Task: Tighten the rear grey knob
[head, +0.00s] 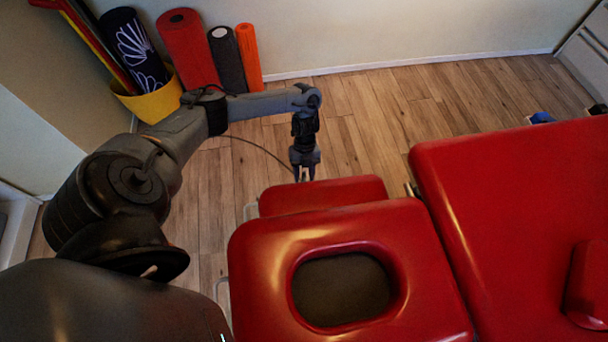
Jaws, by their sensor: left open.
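A red padded treatment table (520,210) fills the right side, with a red headrest (260,265) that has an oval face opening. A smaller red pad (325,194) lies behind the headrest. My left gripper (304,174) points down at the far edge of this pad; its fingers are apart and nothing shows between them. Its fingertips are partly hidden at the pad's edge. A small grey piece (410,189) shows in the gap between headrest and table; I cannot tell whether it is the rear grey knob. No other knob is clear. My right gripper is out of view.
A yellow bucket (155,100) with rolled mats stands in the back left corner, behind my left arm. A red roll (188,48), a dark roll (227,58) and an orange roll (249,58) lean on the wall. The wooden floor (400,100) beyond the table is mostly clear.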

